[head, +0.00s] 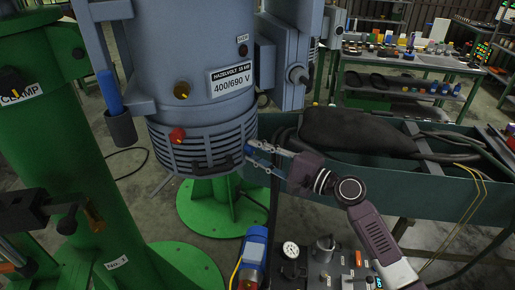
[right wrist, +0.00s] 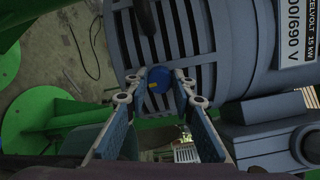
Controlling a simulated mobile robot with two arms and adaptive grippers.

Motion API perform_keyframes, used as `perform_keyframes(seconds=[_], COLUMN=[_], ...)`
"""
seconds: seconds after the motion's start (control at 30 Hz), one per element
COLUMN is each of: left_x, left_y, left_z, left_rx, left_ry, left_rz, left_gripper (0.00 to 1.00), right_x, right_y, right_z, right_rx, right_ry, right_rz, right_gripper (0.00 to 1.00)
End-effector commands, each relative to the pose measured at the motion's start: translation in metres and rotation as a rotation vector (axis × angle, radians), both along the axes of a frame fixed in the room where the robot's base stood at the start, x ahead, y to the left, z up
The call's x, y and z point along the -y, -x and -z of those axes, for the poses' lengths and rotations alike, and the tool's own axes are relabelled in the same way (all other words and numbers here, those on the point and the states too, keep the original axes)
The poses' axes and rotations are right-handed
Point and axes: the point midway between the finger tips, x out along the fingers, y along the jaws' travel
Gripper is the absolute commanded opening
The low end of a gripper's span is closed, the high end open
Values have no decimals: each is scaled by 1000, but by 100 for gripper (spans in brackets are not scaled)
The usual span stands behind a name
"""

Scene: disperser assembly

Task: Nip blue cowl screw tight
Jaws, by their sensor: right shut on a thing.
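The blue cowl screw (head: 248,150) sits on the right side of the slotted cowl (head: 203,148) at the lower end of the grey-blue motor (head: 190,50). My right gripper (head: 253,156) reaches it from the right and is shut on its head. In the right wrist view the screw's round blue head (right wrist: 158,80), with a small yellow mark, lies between the two fingertips (right wrist: 159,75), against the cowl slots. A red screw (head: 177,135) shows on the front of the cowl. My left gripper is not in view.
Green stands (head: 60,140) fill the left. A dark green bench (head: 440,205) with a black bag (head: 345,130) lies right, behind my right arm. A blue tool (head: 254,255), a gauge (head: 291,250) and a control panel stand at the bottom. A parts table (head: 410,63) is farther back.

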Motion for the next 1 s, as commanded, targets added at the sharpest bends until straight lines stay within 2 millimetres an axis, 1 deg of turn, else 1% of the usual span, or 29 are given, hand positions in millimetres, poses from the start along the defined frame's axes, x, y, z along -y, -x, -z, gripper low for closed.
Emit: perform_keyframes(seconds=[0.03, 0.3, 0.87, 0.9, 1.0], left_x=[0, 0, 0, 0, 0], left_y=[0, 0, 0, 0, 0], left_z=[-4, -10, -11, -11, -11], left_rx=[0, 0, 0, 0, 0], left_ry=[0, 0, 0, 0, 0], left_rz=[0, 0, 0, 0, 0], left_gripper=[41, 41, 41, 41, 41], right_x=[-1, -1, -1, -1, -1], right_y=[1, 1, 1, 1, 1], right_z=[-1, 0, 1, 1, 0], right_rx=[-25, -104, -124, -125, -123], right_ry=[-17, -75, -89, -89, -89], right_rz=[-3, -4, -5, -4, -3], right_gripper=[0, 0, 0, 28, 39])
